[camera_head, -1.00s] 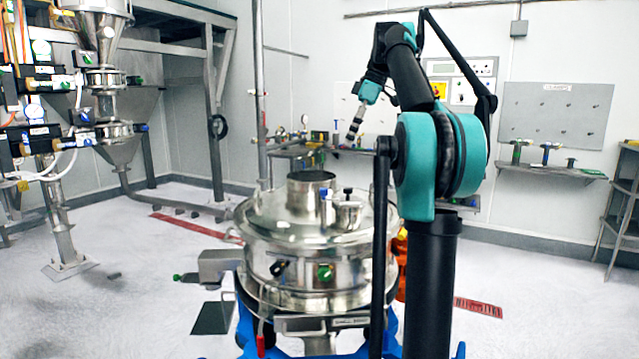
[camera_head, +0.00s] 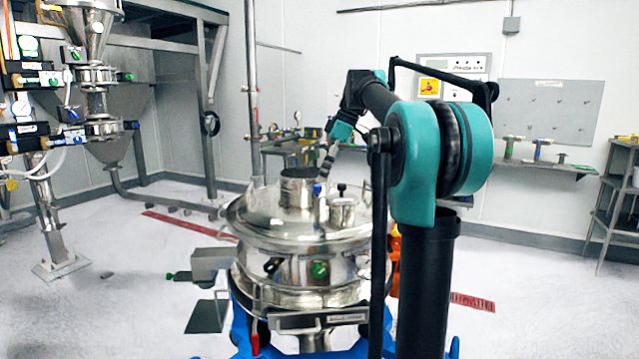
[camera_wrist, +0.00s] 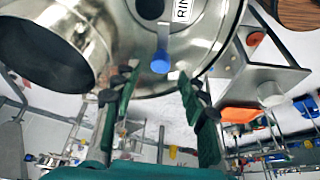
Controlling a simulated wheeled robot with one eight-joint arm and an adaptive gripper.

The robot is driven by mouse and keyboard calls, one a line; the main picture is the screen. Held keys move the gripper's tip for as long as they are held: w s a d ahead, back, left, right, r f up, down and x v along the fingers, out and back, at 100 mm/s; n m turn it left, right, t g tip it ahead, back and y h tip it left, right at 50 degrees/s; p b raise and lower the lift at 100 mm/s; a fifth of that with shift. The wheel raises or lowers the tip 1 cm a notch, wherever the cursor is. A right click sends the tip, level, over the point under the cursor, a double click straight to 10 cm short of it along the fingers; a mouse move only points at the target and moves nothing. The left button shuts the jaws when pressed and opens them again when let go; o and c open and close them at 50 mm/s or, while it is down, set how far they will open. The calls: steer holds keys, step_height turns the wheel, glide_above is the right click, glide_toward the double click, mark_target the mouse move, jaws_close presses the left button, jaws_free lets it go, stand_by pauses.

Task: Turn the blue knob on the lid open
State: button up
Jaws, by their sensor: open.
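The blue knob (camera_head: 318,189) stands on the shiny steel lid (camera_head: 265,222) of the sifter vessel, between the wide open pipe and a small capped port. In the wrist view the blue knob (camera_wrist: 160,62) sits just beyond the fingertips, in line with the gap between them. A white label is beside it. My gripper (camera_wrist: 154,84) is open and empty, one finger on each side of the gap. In the head view my gripper (camera_head: 326,166) points down just above the knob. I cannot tell whether the fingers touch anything.
The wide steel pipe (camera_head: 300,188) rises from the lid close to my gripper, at the left in the wrist view (camera_wrist: 50,45). The capped port (camera_head: 342,210) stands right of the knob. A wall shelf (camera_head: 540,166) with tools is behind at right.

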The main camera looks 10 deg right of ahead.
mark_target(319, 186)
steer(key=shift+x, duration=1.85)
steer(key=shift+c, duration=0.5)
jaws_close()
